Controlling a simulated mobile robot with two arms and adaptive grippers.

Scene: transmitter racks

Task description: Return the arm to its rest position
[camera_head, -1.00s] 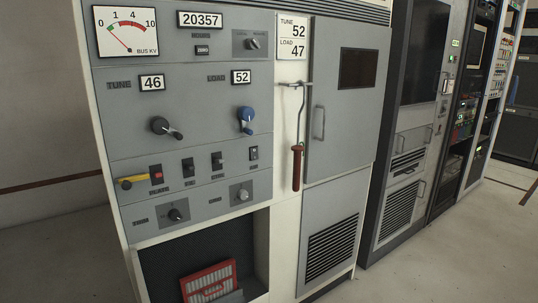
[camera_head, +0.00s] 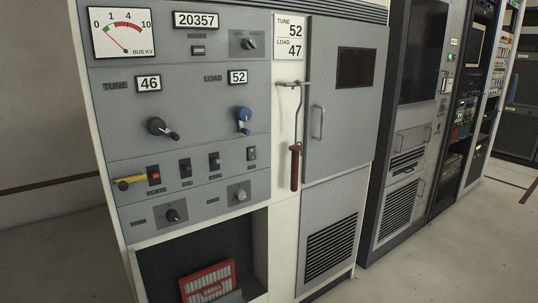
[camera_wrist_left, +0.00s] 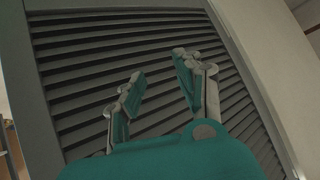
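My left gripper (camera_wrist_left: 160,85) shows in the left wrist view. Its two teal-padded fingers stand apart with nothing between them. Behind the fingers is a grey louvred panel (camera_wrist_left: 75,85); I cannot tell how far off it is. Neither of my arms nor my right gripper shows in the head view. The transmitter cabinet (camera_head: 215,80) fills the left and middle of the head view, with a TUNE knob (camera_head: 160,127) and a blue LOAD knob (camera_head: 244,120).
A red-handled hook (camera_head: 295,165) hangs on the cabinet's front. A red-framed item (camera_head: 207,280) sits in the open lower bay. More racks (camera_head: 410,130) stand to the right. The floor (camera_head: 430,260) at the lower right is clear.

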